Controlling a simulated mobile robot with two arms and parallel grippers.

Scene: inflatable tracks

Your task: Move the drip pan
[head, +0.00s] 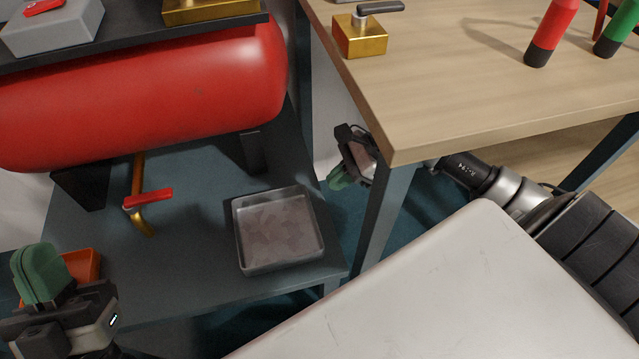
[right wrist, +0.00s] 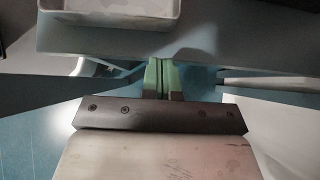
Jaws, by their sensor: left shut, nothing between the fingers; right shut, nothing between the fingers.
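The drip pan (head: 278,230) is a square grey metal tray. It sits on the dark shelf below the red tank, near the shelf's front right corner. Part of a pale tray, apparently the same pan (right wrist: 120,20), shows at the top of the right wrist view. My left gripper (head: 38,275), with green fingers, is at the lower left, apart from the pan. My right gripper (head: 340,180) is to the right of the pan, beside the wooden table's corner, and apart from it. Its green fingers (right wrist: 162,76) are together and empty in the right wrist view.
A red tank (head: 140,95) stands over the shelf (head: 190,270), with a brass drain valve with a red handle (head: 148,198) beneath it. An orange bin (head: 84,265) is behind my left gripper. The wooden table (head: 480,80) and its leg (head: 378,225) stand close to my right arm.

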